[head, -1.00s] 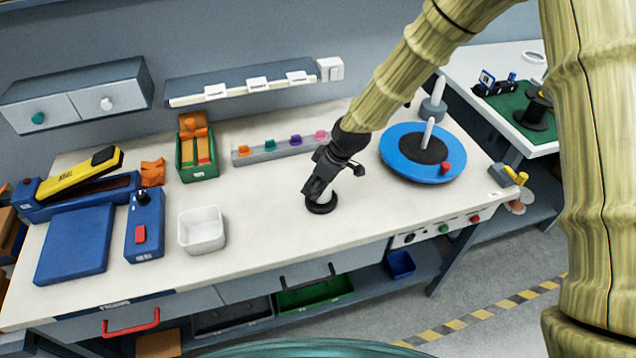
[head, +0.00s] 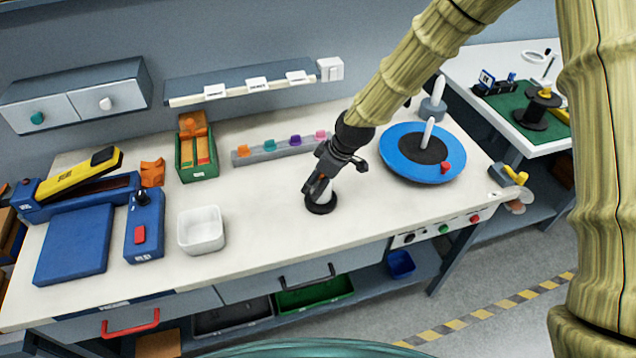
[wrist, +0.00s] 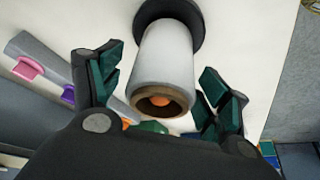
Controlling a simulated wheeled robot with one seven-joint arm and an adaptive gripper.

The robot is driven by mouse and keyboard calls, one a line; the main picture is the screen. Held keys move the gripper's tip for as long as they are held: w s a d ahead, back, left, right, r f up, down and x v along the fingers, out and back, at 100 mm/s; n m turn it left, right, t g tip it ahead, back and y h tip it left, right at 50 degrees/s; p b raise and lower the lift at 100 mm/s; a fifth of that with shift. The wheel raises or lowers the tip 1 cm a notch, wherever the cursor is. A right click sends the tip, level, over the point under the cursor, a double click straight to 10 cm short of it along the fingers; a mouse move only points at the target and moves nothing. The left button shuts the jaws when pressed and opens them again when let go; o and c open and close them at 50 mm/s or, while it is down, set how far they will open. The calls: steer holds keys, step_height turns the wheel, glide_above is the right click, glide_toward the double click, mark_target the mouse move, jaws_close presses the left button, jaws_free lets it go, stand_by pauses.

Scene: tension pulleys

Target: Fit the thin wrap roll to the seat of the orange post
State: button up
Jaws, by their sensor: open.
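A white wrap roll (wrist: 165,60) with a brown cardboard core (wrist: 160,103) stands on a black round base (wrist: 178,12). An orange tip (wrist: 160,99) shows inside the core, so the roll is around an orange-tipped post. In the head view the roll (head: 327,194) and the base (head: 320,208) stand upright on the bench, partly hidden by my gripper (head: 320,182). In the wrist view my gripper (wrist: 160,78) is open, with one finger on each side of the roll's upper part and visible gaps between. The post's lower part is hidden.
A blue turntable (head: 397,165) with a white upright stands to the right. A rail of coloured clips (head: 265,153) lies behind. A white bin (head: 202,232) and a blue control box (head: 143,240) stand left. The bench front between bin and turntable is clear.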

steer(key=v, duration=1)
